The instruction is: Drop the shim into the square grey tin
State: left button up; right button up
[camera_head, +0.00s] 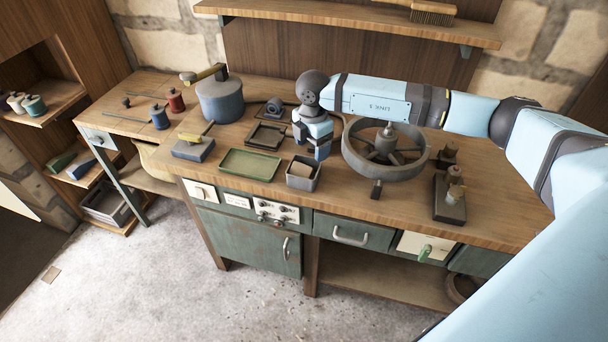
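The square grey tin (304,183) stands near the front edge of the workbench, between a green tray and a spoked wheel. A small tan piece (301,168) shows inside the tin; I cannot tell for certain whether it is the shim. My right gripper (311,147) points down just behind and above the tin. Its two fingers look apart, and I see nothing between them. My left gripper is not in view.
The green tray (250,177) lies left of the tin. The large spoked wheel (353,165) stands close on the right. A blue-grey pot (220,103) is at the back left. A dark pump-like part (450,208) stands further right.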

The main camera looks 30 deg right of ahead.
notch_tip(320, 180, up, 14)
jog(key=b, duration=0.1)
dwell(0.5)
jog(key=shift+f, duration=0.1)
